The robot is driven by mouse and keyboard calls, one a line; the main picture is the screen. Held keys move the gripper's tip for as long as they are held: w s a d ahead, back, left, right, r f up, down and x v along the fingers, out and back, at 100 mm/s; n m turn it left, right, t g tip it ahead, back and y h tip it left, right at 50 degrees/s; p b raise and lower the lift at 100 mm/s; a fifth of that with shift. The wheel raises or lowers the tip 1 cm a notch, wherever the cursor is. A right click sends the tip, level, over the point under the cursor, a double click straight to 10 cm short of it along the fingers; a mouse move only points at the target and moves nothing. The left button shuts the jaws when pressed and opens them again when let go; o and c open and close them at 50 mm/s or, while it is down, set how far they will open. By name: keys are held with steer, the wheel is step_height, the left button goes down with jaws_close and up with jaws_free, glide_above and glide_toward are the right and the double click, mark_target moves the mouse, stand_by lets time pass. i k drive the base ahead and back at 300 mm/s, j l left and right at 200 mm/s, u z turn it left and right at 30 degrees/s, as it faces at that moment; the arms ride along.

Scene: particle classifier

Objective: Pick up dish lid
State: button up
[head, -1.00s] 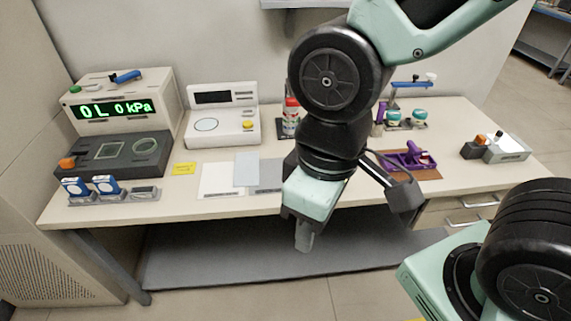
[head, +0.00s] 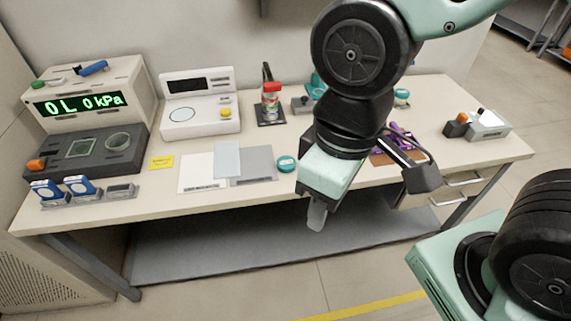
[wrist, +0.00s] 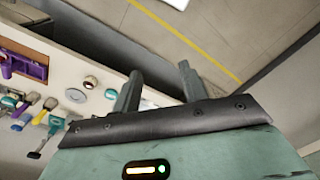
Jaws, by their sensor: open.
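A small round teal, pale-topped piece (head: 286,163), which looks like a dish lid, lies flat near the table's front edge in the head view, just right of the grey sheet. My gripper (head: 317,216) points down in front of the table's edge, right of and nearer than this piece, apart from it. In the wrist view my gripper (wrist: 157,78) shows two fingers spread with nothing between them. Small round pieces show left of the fingers there; I cannot tell which is the lid. My arm hides part of the table's right half.
The table (head: 230,197) holds a device with a green display (head: 85,100), a white scale (head: 198,112), a red-capped bottle (head: 271,100) and flat sheets (head: 202,172). A partly hidden purple item (head: 402,137) and a grey box (head: 489,124) stand right. Floor in front is open.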

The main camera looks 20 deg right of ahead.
mark_target(284, 164)
steer(key=j+z, duration=0.95)
steer(key=j, duration=0.15)
steer(key=k+j+z, duration=0.15)
steer(key=j+z, duration=0.3)
steer(key=j, duration=0.1)
